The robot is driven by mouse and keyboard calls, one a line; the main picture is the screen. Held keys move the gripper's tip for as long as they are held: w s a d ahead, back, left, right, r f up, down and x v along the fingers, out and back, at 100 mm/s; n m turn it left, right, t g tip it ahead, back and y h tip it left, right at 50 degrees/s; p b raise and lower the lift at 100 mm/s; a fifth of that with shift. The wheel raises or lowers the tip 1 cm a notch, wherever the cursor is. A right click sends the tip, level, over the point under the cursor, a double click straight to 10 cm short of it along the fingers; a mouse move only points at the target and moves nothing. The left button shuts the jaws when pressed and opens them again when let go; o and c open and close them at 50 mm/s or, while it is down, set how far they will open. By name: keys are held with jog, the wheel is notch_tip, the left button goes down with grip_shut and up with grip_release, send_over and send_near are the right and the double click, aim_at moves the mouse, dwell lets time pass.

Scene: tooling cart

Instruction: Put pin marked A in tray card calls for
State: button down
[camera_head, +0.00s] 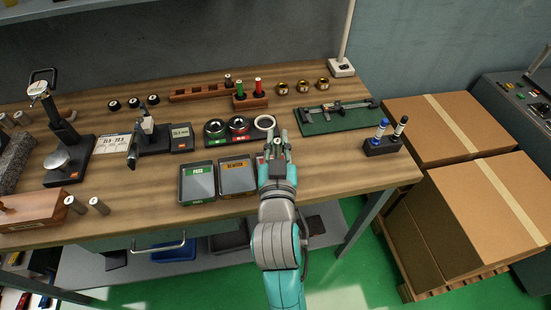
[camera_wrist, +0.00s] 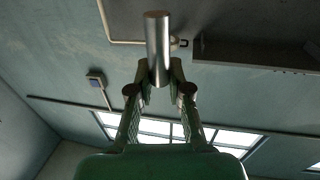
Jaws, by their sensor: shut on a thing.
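My gripper (camera_head: 279,145) is shut on a plain steel pin (camera_wrist: 157,45), held between the fingertips in the wrist view. No letter can be read on it. In the head view my gripper is above the bench, at the right end of the tray row. A tray with a green PASS label (camera_head: 197,190) and a tray with an orange REWORK label (camera_head: 237,184) stand side by side left of it. A further tray with a red label is mostly hidden behind my gripper. A white card (camera_head: 112,143) with print too small to read surely stands at the left.
Two steel pins (camera_head: 98,205) stand by a wooden block (camera_head: 35,210) at front left. A gauge stand (camera_head: 62,140), a digital readout (camera_head: 181,137) and a black holder with ring gauges (camera_head: 236,135) lie behind the trays. A pen holder (camera_head: 382,146) stands right.

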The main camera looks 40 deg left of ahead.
notch_tip(320, 180, down, 10)
jog(key=shift+r, duration=0.25)
jog(key=shift+f, duration=0.15)
dwell(0.3)
jog(key=c, duration=1.1)
grip_release()
jog(key=shift+s, duration=0.1)
jog(key=v, duration=1.2)
jog(key=shift+d, duration=0.15)
